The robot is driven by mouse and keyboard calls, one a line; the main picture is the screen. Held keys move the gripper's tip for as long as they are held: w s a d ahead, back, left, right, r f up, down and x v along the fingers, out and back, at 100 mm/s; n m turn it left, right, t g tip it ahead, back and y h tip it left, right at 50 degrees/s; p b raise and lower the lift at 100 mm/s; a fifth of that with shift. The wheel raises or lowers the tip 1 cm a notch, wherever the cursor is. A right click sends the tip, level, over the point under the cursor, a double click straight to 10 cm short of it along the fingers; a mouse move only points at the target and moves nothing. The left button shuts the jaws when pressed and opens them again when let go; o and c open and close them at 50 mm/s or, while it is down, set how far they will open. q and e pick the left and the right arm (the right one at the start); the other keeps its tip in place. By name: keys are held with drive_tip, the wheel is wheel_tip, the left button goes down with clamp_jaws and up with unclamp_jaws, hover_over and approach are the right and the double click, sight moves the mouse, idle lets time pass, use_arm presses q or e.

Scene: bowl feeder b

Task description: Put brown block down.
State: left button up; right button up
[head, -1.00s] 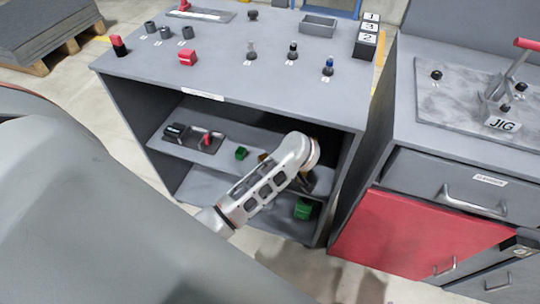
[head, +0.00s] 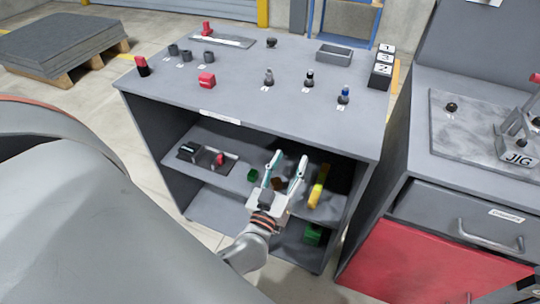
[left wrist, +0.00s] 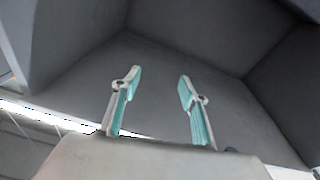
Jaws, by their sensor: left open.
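A small brown block (head: 277,183) shows on the middle shelf of the grey bench, seen between the fingers of my left gripper. My left gripper (head: 290,160) is open in front of the shelf opening, with its two teal-lined fingers pointing up and into the bench. In the left wrist view the fingers (left wrist: 157,88) are spread with nothing between them, and grey panels lie beyond. The block cannot be made out in that view. My right gripper is not in view.
On the shelf (head: 225,147) are a green block (head: 253,175), a yellow object (head: 319,187) to the right and a dark tray with a red part (head: 218,159) to the left. A green bin (head: 314,234) sits below. The bench top is above my gripper.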

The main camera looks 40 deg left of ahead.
use_arm(q)
drive_tip(key=s+d+f+m+g+h, duration=0.2)
drive_tip(key=s+d+f+m+h, duration=0.35)
drive_tip(key=d+h, duration=0.2)
drive_tip(key=s+f+m+g, duration=0.3)
drive_tip(key=s+f+g, duration=0.3)
drive_tip(key=s+f, duration=0.6)
drive_tip(key=shift+s+a+f+m+g+y, duration=0.25)
drive_tip(key=shift+a+f+m+g+y, duration=0.15)
drive_tip(key=shift+f, duration=0.35)
